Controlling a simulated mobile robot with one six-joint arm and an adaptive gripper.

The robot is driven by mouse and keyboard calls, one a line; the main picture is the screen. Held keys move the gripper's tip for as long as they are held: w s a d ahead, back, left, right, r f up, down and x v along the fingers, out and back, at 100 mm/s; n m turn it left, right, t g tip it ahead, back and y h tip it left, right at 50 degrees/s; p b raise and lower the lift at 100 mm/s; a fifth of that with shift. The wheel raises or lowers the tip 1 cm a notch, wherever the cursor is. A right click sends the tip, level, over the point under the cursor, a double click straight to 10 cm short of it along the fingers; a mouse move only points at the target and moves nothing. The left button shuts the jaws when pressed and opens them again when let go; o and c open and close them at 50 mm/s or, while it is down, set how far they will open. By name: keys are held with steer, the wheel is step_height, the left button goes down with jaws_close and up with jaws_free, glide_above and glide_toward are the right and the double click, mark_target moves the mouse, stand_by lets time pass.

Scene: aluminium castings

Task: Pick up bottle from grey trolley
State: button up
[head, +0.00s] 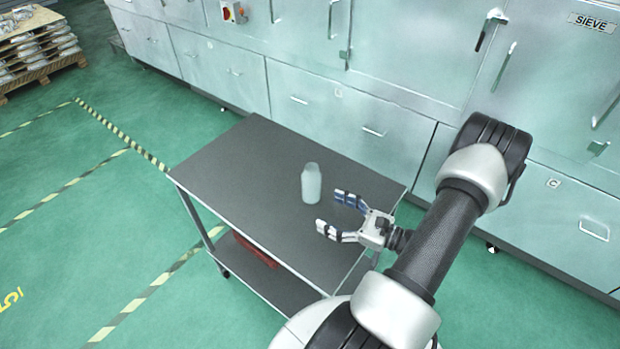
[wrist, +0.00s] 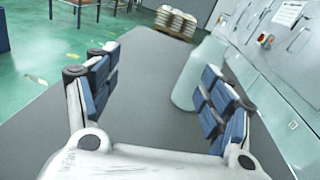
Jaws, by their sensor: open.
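A pale, translucent bottle (head: 311,183) stands upright on the top of the grey trolley (head: 240,170). My gripper (head: 333,211) is open and empty, to the right of the bottle and a little nearer the camera, with its fingers pointing left. In the wrist view the bottle (wrist: 198,75) stands beyond the right finger, which hides part of it. The open fingers (wrist: 160,90) have the bare trolley top (wrist: 145,75) between them. The bottle is not between the fingers.
Pale metal cabinets (head: 340,100) with handles line the back, close behind the trolley. A red object (head: 256,250) lies on the trolley's lower shelf. A loaded pallet (head: 38,50) stands at the far left. The rest of the trolley top is clear.

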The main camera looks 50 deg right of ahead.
mark_target(318, 192)
steer(key=s+d+f+m+h, duration=0.4)
steer(key=shift+f+t+h, duration=0.15)
steer(key=shift+t+h, duration=0.25)
steer(key=shift+w+d+f+m, duration=0.1)
steer(key=shift+w+m, duration=0.2)
steer(key=w, duration=0.3)
steer(key=w+b, duration=0.1)
steer(key=w, duration=0.7)
steer(key=shift+d+b, duration=0.4)
steer(key=w, duration=0.1)
steer(key=w+b, duration=0.1)
steer(key=w, duration=0.3)
steer(key=shift+w+d+r, duration=0.25)
steer(key=shift+d, duration=0.05)
steer(key=shift+c, duration=0.4)
steer(key=c, duration=1.1)
